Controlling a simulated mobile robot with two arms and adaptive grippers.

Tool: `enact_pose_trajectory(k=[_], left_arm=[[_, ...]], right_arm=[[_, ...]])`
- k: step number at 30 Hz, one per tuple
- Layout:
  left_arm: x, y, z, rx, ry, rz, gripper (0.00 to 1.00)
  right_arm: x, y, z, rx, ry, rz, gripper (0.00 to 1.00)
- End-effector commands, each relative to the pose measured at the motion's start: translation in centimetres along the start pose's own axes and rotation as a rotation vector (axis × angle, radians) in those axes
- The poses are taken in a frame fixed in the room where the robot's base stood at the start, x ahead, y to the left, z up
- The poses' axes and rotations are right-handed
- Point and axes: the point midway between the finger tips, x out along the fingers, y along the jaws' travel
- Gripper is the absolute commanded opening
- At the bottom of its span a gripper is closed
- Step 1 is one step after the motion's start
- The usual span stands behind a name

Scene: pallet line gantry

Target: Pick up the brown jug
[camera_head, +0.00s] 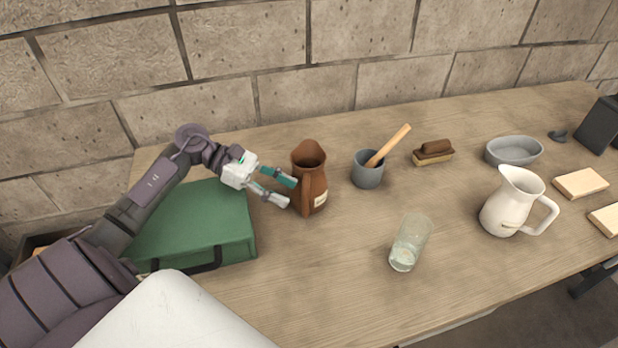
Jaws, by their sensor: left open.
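My left gripper (283,191) is open just to the left of the jug. Its two fingers point toward the jug, with the fingertips close to the handle side. I cannot tell whether a fingertip touches the jug. My right gripper is not in view.
A green case (195,228) lies under my left arm. A grey mortar (367,170) with a wooden pestle (389,145) stands right of the jug. A clear glass (409,243), brush (433,152), white pitcher (510,203) and grey bowl (513,151) stand further right. A block wall is behind.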

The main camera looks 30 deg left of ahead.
Motion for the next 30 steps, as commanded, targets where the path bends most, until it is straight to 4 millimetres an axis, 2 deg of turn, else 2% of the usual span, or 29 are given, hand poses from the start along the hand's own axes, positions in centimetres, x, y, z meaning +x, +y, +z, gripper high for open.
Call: enact_pose_trajectory(k=[6,12,21,27,30], left_arm=[[2.4,0.0,0.3,0.0,-0.004,0.0,0.46],[5.1,0.0,0.2,0.0,-0.003,0.001,0.46],[5.7,0.0,-0.1,0.001,0.001,0.0,0.46],[5.7,0.0,-0.1,0.0,0.001,0.0,0.12],[5.7,0.0,-0.1,0.0,0.001,0.0,0.0]], right_arm=[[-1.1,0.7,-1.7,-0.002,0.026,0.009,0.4],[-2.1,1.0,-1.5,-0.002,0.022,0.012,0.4],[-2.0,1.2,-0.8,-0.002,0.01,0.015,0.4],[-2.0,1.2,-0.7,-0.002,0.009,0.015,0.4],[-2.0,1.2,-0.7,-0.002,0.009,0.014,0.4]])
